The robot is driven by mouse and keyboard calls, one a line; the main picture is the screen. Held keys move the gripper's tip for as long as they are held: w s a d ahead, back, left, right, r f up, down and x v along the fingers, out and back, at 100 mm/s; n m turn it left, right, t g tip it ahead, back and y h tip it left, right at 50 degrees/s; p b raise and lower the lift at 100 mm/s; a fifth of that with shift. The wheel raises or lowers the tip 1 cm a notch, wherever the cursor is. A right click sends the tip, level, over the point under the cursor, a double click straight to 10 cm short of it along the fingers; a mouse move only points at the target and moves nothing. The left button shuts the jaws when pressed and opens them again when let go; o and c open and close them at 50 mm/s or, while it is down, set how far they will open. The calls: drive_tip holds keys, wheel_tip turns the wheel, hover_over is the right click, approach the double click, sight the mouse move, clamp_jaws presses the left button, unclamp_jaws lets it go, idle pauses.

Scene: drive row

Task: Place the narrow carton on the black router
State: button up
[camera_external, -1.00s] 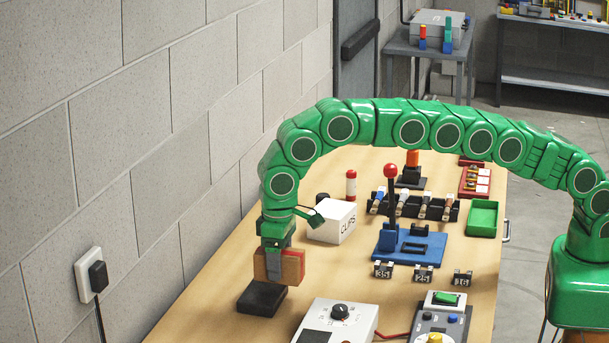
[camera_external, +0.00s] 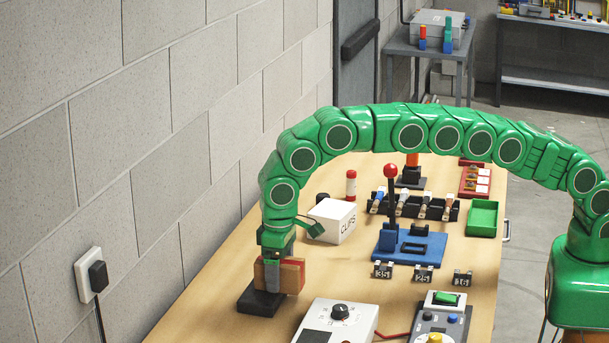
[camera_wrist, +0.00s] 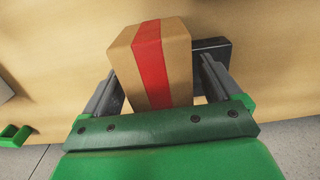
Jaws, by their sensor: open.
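The narrow carton (camera_external: 291,276) is brown with a red stripe and sits low over the black router (camera_external: 258,303), its lower edge appearing to meet the router's top. In the wrist view the carton (camera_wrist: 165,62) fills the space between my fingers, and part of the router (camera_wrist: 213,52) shows behind it to the right. My gripper (camera_external: 273,278) points down around the carton; in the wrist view my gripper (camera_wrist: 160,80) has open jaws, one finger on each side. The contact between carton and router is mostly hidden.
A white CLIPS box (camera_external: 333,221) stands behind the gripper. A grey-white device with a dial (camera_external: 338,322) is to the router's right. A blue base with a red-knobbed lever (camera_external: 410,247) and a green tray (camera_external: 483,218) are farther right. The block wall (camera_external: 150,150) borders the table's left.

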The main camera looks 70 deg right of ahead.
wheel_tip(320, 180, up, 11)
drive_tip(key=shift+r, duration=0.6)
idle(0.3)
